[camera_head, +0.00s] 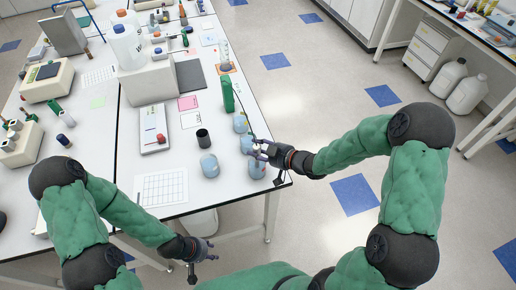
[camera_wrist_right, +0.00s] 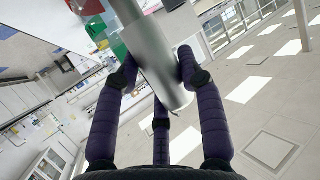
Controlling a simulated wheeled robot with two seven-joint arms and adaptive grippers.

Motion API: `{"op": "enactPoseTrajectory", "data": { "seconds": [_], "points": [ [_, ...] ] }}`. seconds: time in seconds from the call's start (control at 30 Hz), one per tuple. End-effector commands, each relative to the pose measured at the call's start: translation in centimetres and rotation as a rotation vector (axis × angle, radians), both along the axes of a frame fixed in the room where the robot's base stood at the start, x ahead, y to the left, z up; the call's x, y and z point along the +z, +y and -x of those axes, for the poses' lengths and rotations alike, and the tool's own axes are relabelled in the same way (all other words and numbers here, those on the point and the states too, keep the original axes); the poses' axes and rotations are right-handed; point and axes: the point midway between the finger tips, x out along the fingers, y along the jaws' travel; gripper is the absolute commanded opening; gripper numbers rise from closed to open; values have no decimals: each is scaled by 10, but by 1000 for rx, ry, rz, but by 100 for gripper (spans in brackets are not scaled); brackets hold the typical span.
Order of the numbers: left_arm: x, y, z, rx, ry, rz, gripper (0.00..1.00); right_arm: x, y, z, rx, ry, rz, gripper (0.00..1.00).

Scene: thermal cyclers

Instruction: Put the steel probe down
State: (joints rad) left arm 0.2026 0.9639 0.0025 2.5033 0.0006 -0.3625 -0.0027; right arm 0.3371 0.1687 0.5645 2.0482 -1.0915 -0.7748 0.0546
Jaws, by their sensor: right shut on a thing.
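The steel probe (camera_wrist_right: 152,55) is a smooth grey metal cylinder in the right wrist view, tilted across the fingers. My right gripper (camera_head: 262,152) is shut on it, near the right edge of the table. In the head view the probe is mostly hidden by the fingers and too small to make out well. The fingers also show around it in the right wrist view (camera_wrist_right: 158,75). My left gripper (camera_head: 205,252) is empty with its fingers spread, off the near edge of the table.
Several round vessels with bluish contents (camera_head: 209,166) stand beside and below my right gripper. A green upright block (camera_head: 227,94) with a thin dark cable stands farther back. A black cup (camera_head: 203,138), a flat white device (camera_head: 153,129) and a gridded sheet (camera_head: 161,188) lie left.

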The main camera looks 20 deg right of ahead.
Motion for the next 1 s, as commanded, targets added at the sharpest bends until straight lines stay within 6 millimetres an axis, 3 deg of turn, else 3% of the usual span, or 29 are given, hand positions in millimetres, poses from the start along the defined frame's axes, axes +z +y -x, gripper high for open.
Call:
{"op": "enactPoseTrajectory", "data": {
  "seconds": [0.07, 0.1, 0.2, 0.83, 1.0],
  "points": [
    [0, 0, 0, 0, 0, 0, 40, 1, 0, 0, 0, -1, -1, 1],
    [1, 0, 0, 0, 0, 0, 40, 0, 0, 0, 0, 0, 0, 45],
    [0, 0, 0, 0, 0, 0, 40, 0, 0, 0, 0, 0, 0, 67],
    [0, 0, 0, 0, 0, 0, 40, 0, 0, 0, 0, 0, 0, 67],
    [4, 0, 0, 0, 0, 0, 40, 1, -8, 10, -3, 2, -1, 67]
  ]
}}
